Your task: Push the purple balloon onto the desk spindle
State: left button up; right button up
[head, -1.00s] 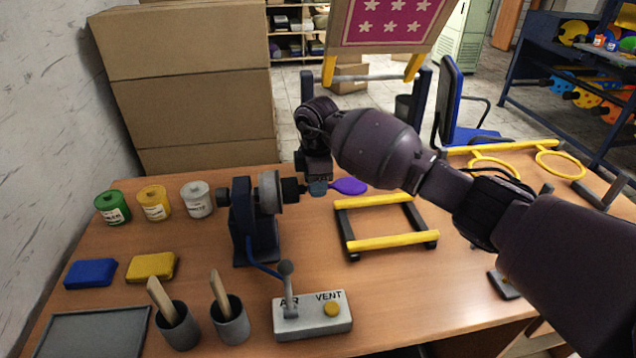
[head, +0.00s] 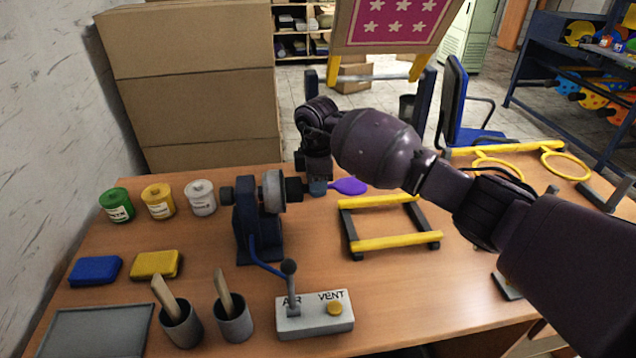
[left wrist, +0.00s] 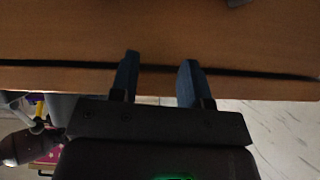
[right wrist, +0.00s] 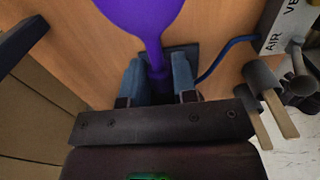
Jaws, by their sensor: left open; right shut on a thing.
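The purple balloon (head: 349,186) is flat and limp, its body pointing right, away from the spindle. My right gripper (head: 318,188) is shut on its neck; in the right wrist view the balloon (right wrist: 142,14) hangs out past the fingers (right wrist: 158,80). The desk spindle (head: 294,188) is a dark horizontal stub on a navy stand, just left of the gripper and level with it. Whether the balloon's mouth touches the spindle is hidden by the fingers. My left gripper (left wrist: 158,78) is open and empty near a desk edge, outside the head view.
An air and vent box (head: 315,313) with a lever stands in front of the spindle. A yellow and black frame (head: 388,228) lies to the right. Ink pots (head: 159,201), pads (head: 156,264) and cups (head: 234,319) stand left. Cardboard boxes (head: 190,90) rise behind.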

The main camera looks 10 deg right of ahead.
jog(key=o, duration=0.8)
jog(key=shift+r+p, duration=1.25)
jog(key=shift+r, duration=0.35)
notch_tip(320, 180, up, 4)
jog(key=p, duration=0.3)
jog(key=shift+f, duration=0.1)
jog(key=shift+r, duration=1.05)
jog(key=shift+f, duration=0.1)
